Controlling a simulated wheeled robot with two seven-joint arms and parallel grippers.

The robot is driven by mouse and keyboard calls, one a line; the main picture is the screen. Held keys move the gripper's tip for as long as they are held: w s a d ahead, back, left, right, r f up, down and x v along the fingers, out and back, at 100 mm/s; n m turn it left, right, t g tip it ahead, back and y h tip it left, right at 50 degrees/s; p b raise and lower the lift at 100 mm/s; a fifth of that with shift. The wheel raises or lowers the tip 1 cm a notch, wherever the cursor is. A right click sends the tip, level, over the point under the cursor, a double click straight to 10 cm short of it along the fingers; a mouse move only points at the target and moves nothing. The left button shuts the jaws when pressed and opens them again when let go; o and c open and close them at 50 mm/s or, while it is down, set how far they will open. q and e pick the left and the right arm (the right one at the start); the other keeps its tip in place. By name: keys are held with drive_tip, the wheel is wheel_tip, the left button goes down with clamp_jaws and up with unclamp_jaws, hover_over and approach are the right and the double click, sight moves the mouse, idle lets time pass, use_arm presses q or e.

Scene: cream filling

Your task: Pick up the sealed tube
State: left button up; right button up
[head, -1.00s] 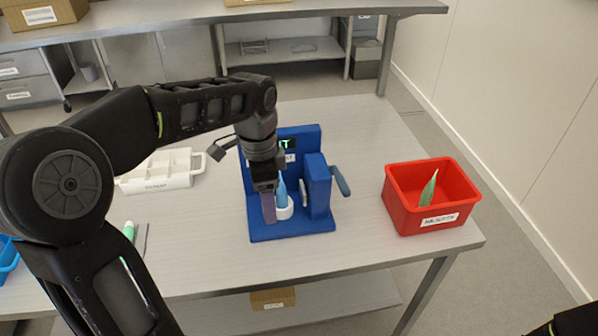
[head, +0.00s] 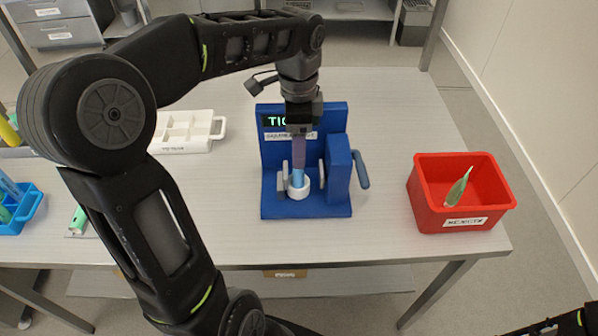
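A blue tube (head: 297,178) stands upright in a white round holder (head: 299,192) on the blue sealing machine (head: 332,205). My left gripper (head: 299,156) points straight down from above, with its fingers at the tube's upper part. The fingers hide the tube's top. Seen from this side, I cannot tell whether they are closed on it or just around it. A grey lever (head: 362,170) is on the machine's right side. Green letters light the machine's display (head: 273,121), partly hidden by my gripper. My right gripper is not in view; only a bit of dark arm shows at the lower right.
A red bin (head: 430,208) on the right holds a green and whitish tube (head: 459,186). A white compartment tray (head: 187,146) lies behind my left arm. A blue container (head: 30,213) and a green-capped item (head: 79,219) are at the left. The table front is clear.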

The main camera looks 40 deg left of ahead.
use_arm(q)
drive_tip(key=shift+f, duration=0.65)
drive_tip(key=shift+s+d+f+p, duration=0.1)
drive_tip(key=shift+f+p, duration=0.25)
drive_tip(key=shift+f, duration=0.95)
drive_tip(key=shift+s+f+p, duration=0.1)
drive_tip(key=shift+f+p, duration=0.25)
drive_tip(key=shift+f, duration=0.95)
clamp_jaws()
drive_tip(key=shift+r, duration=0.1)
wheel_tip(320, 180, up, 10)
drive_tip(key=shift+f+b, duration=0.1)
drive_tip(key=shift+b, duration=0.5)
